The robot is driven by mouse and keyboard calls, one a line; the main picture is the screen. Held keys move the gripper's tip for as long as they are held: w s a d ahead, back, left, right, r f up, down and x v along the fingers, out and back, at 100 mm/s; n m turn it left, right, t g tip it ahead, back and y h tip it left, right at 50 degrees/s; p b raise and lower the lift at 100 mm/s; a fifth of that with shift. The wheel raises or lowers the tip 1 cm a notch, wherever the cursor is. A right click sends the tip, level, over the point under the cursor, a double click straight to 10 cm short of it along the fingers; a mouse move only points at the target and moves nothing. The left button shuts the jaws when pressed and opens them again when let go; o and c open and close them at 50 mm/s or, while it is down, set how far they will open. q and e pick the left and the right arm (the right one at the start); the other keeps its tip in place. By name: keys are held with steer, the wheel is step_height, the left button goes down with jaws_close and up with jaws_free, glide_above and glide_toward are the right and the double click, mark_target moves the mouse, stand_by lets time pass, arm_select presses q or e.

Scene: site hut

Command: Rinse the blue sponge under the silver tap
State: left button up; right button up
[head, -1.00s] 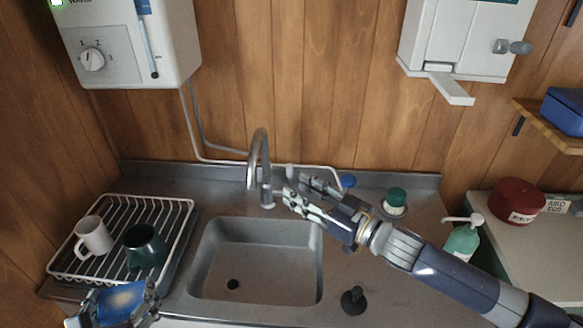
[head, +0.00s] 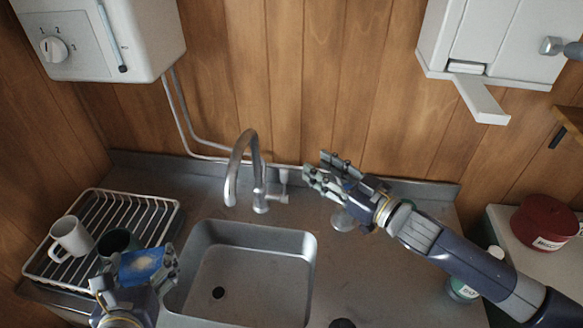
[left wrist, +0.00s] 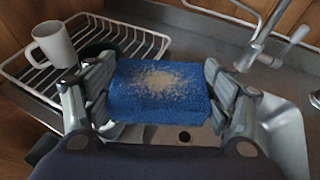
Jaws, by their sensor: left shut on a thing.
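The blue sponge (head: 141,264) has a patch of tan grit on its upper face. My left gripper (head: 139,270) is shut on it, with a finger at each end, left of the sink basin's front part. The sponge also shows in the left wrist view (left wrist: 130,103). The silver tap (head: 240,158) stands behind the basin, its curved spout over the back edge. I see no water from it. Its lever (head: 283,179) is on the right side. My right gripper (head: 318,170) is right of the lever, apart from it, fingers spread and empty.
The grey sink basin (head: 305,270) is empty, with a dark drain hole. A white dish rack (head: 165,205) with a white mug (head: 72,236) and a dark green mug (head: 117,241) stands left. A soap bottle (head: 465,287) is partly behind my right arm. A white heater (head: 100,45) hangs above.

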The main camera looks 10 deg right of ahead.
arm_select(q)
steer(key=shift+w+d+f+b, duration=0.15)
steer(key=shift+f+b, duration=0.25)
steer(key=shift+f, duration=0.05)
arm_select(e)
steer(key=f, duration=0.1)
arm_select(q)
steer(key=shift+f, duration=0.2)
steer(key=shift+s+a+f+b, duration=0.3)
steer(key=shift+f+b, duration=0.2)
steer(key=shift+b, duration=0.3)
steer(key=shift+f+b, duration=0.3)
arm_select(e)
steer(key=b, duration=0.7)
glide_toward(287, 177)
arm_select(q)
step_height(287, 177, down, 9)
steer(key=b, duration=0.1)
steer(key=shift+r+b, duration=0.2)
steer(key=shift+b, duration=0.1)
arm_select(e)
steer(key=x, duration=1.1)
arm_select(q)
steer(key=shift+w, duration=0.1)
